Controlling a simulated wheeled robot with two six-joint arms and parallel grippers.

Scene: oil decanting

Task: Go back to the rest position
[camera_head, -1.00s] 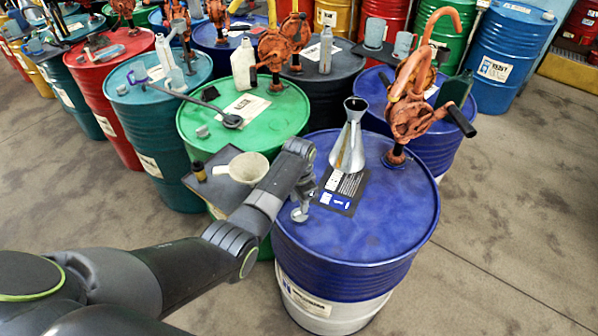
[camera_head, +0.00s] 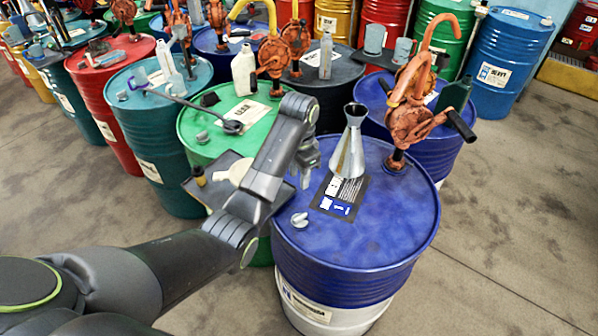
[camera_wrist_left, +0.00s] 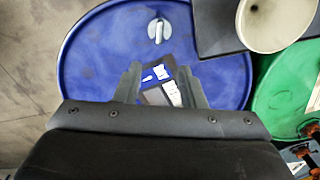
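My left gripper (camera_head: 308,168) hangs above the left part of the blue drum (camera_head: 385,235). In the left wrist view its two fingers (camera_wrist_left: 160,88) are apart, with nothing between them but a view of the drum top (camera_wrist_left: 100,50) and its label (camera_wrist_left: 160,82). My right gripper is out of view.
A green drum (camera_head: 190,120) stands behind my left arm. A dark tray (camera_head: 200,182) carries a cream funnel, mostly hidden by my arm; the funnel shows in the wrist view (camera_wrist_left: 272,22). Bare floor lies at right.

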